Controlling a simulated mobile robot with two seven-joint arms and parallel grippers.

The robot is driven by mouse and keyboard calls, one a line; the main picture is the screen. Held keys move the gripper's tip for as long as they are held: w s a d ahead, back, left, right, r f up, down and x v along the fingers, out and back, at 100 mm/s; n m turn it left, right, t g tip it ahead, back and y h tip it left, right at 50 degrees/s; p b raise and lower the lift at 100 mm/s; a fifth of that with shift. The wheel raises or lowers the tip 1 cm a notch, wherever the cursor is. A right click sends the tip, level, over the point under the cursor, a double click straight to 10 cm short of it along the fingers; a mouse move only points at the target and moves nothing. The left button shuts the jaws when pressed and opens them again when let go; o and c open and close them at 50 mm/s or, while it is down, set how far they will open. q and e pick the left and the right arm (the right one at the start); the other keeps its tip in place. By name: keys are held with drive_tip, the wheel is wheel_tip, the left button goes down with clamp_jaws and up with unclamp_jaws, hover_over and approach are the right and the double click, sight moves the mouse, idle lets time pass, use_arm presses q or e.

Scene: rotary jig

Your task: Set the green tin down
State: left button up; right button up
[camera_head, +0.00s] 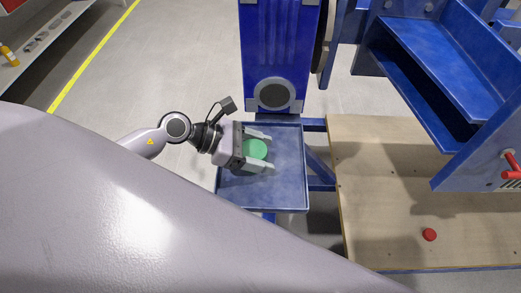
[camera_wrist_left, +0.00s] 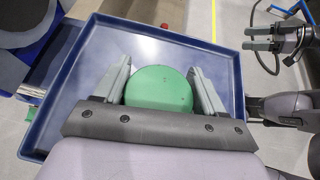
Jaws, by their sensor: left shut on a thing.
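The round green tin (camera_head: 255,149) is between the fingers of my left gripper (camera_head: 259,150), over the blue tray (camera_head: 290,185) in the head view. In the left wrist view the green tin (camera_wrist_left: 160,88) sits between the two grey fingers, one on each side, and the blue tray (camera_wrist_left: 160,35) with its raised rim lies below. My left gripper is shut on the tin. I cannot tell whether the tin's base touches the tray. My right gripper (camera_wrist_left: 262,38) shows small at the upper right of the left wrist view, away from the tray.
A blue column (camera_head: 280,50) stands behind the tray. A wooden platform (camera_head: 385,190) with a red button (camera_head: 429,235) is to the right, under a blue jig frame (camera_head: 440,75). The tray's right and front parts are bare.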

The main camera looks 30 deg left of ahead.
use_arm(q)
drive_tip(key=o, duration=1.2)
drive_tip(key=shift+c, duration=0.2)
drive_tip(key=shift+r+p, duration=0.2)
drive_tip(key=shift+p, duration=0.1)
drive_tip(key=shift+s+a, duration=0.15)
drive_tip(key=shift+a, duration=0.15)
drive_tip(key=b+v, duration=0.1)
drive_tip(key=v, duration=0.8)
drive_tip(key=shift+s+a+r+b, duration=0.2)
drive_tip(key=shift+s+a+b, duration=0.05)
drive_tip(key=shift+a+b, duration=0.1)
drive_tip(key=shift+s+a+r, duration=0.3)
drive_tip(key=shift+a+r, duration=0.1)
drive_tip(key=shift+a, duration=0.1)
